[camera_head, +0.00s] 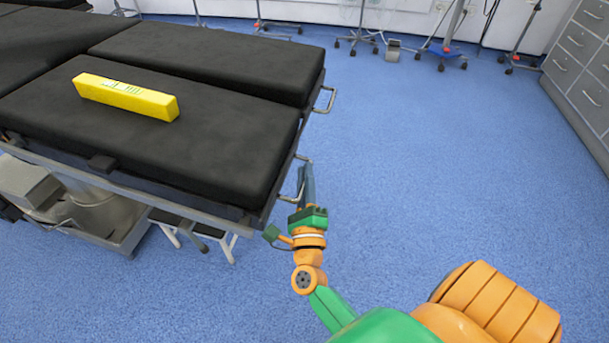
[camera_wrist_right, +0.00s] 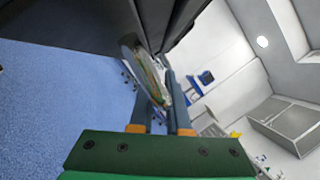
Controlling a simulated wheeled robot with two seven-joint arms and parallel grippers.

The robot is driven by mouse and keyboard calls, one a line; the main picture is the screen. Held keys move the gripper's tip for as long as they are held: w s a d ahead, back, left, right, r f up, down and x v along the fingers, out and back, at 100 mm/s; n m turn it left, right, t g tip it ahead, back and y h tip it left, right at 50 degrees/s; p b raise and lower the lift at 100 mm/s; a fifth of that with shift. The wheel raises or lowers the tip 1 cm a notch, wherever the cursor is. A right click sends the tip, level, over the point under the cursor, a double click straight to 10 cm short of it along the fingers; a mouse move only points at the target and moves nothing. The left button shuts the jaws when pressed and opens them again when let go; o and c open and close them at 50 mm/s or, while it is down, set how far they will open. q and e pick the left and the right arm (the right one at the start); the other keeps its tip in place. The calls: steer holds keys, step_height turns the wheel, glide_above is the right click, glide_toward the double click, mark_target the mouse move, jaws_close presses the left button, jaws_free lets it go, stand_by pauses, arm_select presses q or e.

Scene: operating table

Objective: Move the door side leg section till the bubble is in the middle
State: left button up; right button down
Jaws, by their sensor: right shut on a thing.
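A yellow spirit level (camera_head: 125,96) lies on the near black leg section (camera_head: 215,140) of the operating table. Its bubble is too small to read. A metal handle (camera_head: 300,160) sticks out from the end of that leg section. My right gripper (camera_head: 307,185) is at this handle, beside the pad's right end. In the right wrist view the handle (camera_wrist_right: 152,72) runs between the two fingers, and my right gripper (camera_wrist_right: 158,95) is shut on it. My left gripper is not in view.
A second black leg section (camera_head: 215,58) with its own handle (camera_head: 325,99) lies beyond the near one. The blue floor (camera_head: 430,150) to the right is clear. Grey drawers (camera_head: 580,60) stand at the far right, and wheeled stands (camera_head: 445,45) along the back.

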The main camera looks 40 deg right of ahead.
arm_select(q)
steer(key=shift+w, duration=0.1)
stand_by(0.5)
arm_select(e)
steer(key=shift+r+p, duration=0.25)
steer(key=shift+p, duration=0.05)
arm_select(q)
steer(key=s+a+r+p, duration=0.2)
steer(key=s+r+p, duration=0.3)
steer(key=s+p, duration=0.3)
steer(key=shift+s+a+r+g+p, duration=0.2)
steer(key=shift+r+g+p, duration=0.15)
steer(key=shift+p, duration=0.7)
arm_select(e)
step_height(320, 180, up, 9)
steer(key=n, duration=0.2)
steer(key=shift+s+d+y, duration=0.3)
steer(key=shift+s+y, duration=0.05)
steer(key=shift+y, duration=0.05)
steer(key=shift+f, duration=0.15)
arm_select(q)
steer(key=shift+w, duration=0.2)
arm_select(e)
steer(key=c, duration=0.9)
jaws_free()
